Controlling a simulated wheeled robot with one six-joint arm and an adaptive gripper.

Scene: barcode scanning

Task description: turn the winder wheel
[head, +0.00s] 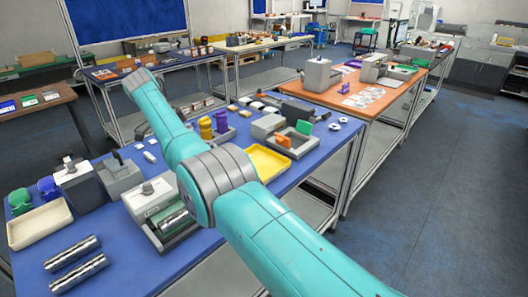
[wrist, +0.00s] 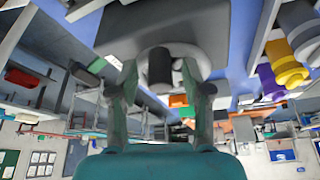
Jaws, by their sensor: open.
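In the wrist view, a round pale wheel (wrist: 183,60) with a dark round hub (wrist: 159,66) sits on the face of a grey box-like device (wrist: 165,22); it looks like the winder wheel. My gripper (wrist: 160,80) is open, with one finger on each side of the hub and the tips close to the wheel. I cannot tell whether the fingers touch it. In the head view my own arm hides the gripper, and I cannot make out the wheel there.
Yellow (head: 206,128) and purple (head: 221,121) stacked pieces stand right of my arm on the blue table (head: 112,262). A yellow tray (head: 268,162), a grey box with a roll (head: 170,222), two metal cylinders (head: 75,262) and a cream tray (head: 40,232) are nearby. The right floor is clear.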

